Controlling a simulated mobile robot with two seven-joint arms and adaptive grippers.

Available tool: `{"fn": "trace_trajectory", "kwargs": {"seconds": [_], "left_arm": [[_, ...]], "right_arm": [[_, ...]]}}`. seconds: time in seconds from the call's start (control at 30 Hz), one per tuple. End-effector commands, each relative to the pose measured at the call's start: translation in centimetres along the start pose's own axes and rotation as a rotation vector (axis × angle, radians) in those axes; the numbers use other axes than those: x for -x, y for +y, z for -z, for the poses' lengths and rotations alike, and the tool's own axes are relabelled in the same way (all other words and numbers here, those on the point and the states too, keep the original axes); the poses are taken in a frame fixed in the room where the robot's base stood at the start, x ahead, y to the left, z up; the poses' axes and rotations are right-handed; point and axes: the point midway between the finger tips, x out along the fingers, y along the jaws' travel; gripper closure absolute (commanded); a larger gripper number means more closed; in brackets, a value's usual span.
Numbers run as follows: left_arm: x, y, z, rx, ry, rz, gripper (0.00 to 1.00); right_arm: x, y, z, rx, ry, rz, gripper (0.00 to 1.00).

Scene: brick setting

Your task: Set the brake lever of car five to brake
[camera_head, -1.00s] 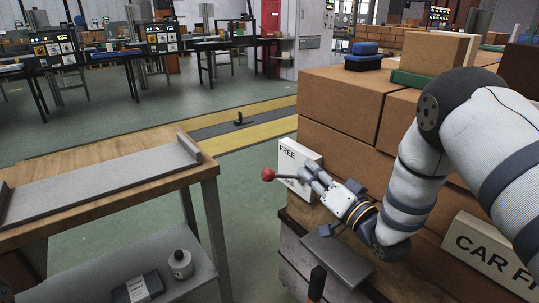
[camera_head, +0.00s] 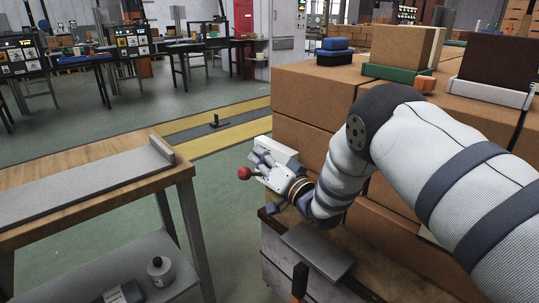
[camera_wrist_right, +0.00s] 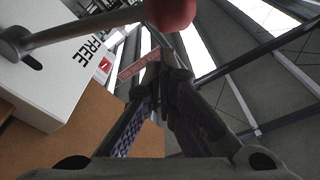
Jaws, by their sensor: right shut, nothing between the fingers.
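The brake lever has a red ball knob (camera_head: 244,173) at the near left end of the brick stack. In the right wrist view the knob (camera_wrist_right: 170,12) is at the top edge and its metal rod (camera_wrist_right: 88,27) runs left to a pivot on a white plate (camera_wrist_right: 60,75) reading FREE. In the head view that plate (camera_head: 278,147) is mostly hidden behind my right gripper (camera_head: 258,160). The right gripper is shut and empty, its fingertips close to the knob; I cannot tell if they touch. My left gripper is out of view.
Stacked brown bricks (camera_head: 300,110) stand behind my right arm. A grey step plate (camera_head: 318,252) is below the gripper. A wooden bench (camera_head: 95,155) with a grey rail stands left, with open green floor between. The car sign is almost wholly covered by my arm.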

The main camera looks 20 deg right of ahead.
Motion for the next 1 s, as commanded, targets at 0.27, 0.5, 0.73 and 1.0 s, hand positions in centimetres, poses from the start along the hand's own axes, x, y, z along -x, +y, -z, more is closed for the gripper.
{"fn": "trace_trajectory", "kwargs": {"seconds": [0.27, 0.5, 0.73, 1.0], "left_arm": [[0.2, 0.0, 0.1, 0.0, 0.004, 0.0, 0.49], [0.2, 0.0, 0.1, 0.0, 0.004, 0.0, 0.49], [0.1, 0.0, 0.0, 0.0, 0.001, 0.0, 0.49], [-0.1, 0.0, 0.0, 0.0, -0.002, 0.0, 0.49]], "right_arm": [[0.5, -0.1, -1.3, 0.003, 0.003, 0.002, 1.0], [0.5, -0.1, -1.3, 0.003, 0.003, 0.002, 1.0], [0.6, -0.1, -1.9, 0.039, 0.001, 0.006, 1.0], [0.7, -0.2, -2.5, 0.088, 0.001, 0.014, 1.0]]}}
